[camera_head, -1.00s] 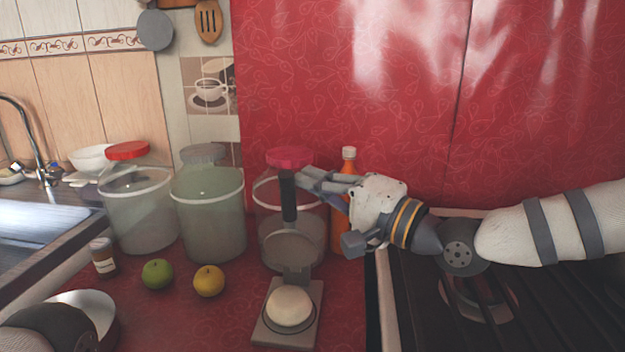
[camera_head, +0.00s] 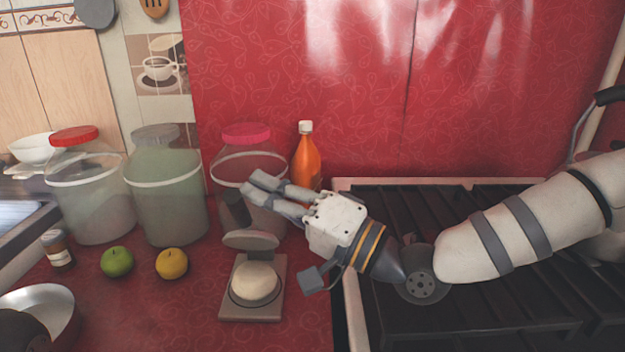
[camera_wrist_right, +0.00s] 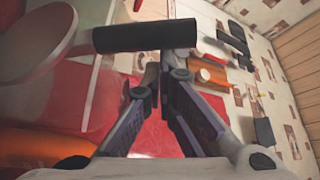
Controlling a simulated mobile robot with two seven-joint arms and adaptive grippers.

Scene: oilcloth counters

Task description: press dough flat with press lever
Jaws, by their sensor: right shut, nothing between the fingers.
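The press stands on the red counter, its grey base (camera_head: 236,313) bearing a pale round dough lump (camera_head: 255,282). Its upper plate (camera_head: 250,240) is tilted partway down, still apart from the dough. The dark lever handle (camera_head: 235,208) rises from the plate at a tilt. My right gripper (camera_head: 252,184) is shut and empty, its fingers by the top of the handle. In the right wrist view the handle (camera_wrist_right: 145,37) crosses just beyond the fingertips; contact is unclear. The plate (camera_wrist_right: 35,42) also shows there. My left gripper is out of view.
A green fruit (camera_head: 117,262) and a yellow fruit (camera_head: 171,264) lie left of the press. Large jars (camera_head: 167,205) and an orange bottle (camera_head: 306,160) stand behind. A metal pan (camera_head: 62,310) is front left, and the stove (camera_head: 480,320) lies right.

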